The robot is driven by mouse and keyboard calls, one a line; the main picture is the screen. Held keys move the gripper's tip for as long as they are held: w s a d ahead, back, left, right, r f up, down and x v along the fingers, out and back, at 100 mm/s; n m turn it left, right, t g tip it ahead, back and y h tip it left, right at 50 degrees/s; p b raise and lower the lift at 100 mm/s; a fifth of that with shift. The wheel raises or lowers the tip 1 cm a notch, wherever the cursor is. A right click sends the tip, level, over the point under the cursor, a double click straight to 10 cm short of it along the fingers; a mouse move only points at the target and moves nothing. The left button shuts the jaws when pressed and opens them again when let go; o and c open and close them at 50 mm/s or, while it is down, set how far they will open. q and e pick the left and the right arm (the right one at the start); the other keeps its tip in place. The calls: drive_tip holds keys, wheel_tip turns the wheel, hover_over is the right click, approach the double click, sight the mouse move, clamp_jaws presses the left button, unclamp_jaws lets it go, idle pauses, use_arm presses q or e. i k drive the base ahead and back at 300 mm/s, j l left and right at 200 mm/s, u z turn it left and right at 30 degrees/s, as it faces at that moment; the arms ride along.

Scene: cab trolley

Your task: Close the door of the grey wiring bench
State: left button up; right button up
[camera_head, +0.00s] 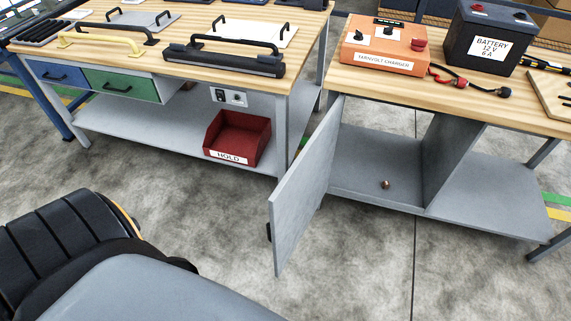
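The grey bench (476,192) stands at the right, with a wooden top and a grey lower shelf. Its grey door (304,196) stands wide open, swung out toward me from the left side of the compartment. A dark handle (269,232) shows at the door's outer left edge. The compartment behind is open, and a small copper-coloured piece (385,184) lies on its floor. Neither of my grippers is in view.
An orange charger (383,50) and a black battery (487,38) stand on the right bench top. The left bench has a blue drawer (58,75), a green drawer (122,85) and a red HOLD bin (237,137). Bare concrete floor lies in front of the door.

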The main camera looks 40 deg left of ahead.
sight(294, 201)
drive_tip(key=j+z, duration=0.15)
drive_tip(key=j, duration=0.65)
drive_tip(key=j+z, duration=0.2)
drive_tip(key=j, duration=0.6)
drive_tip(key=k, duration=0.05)
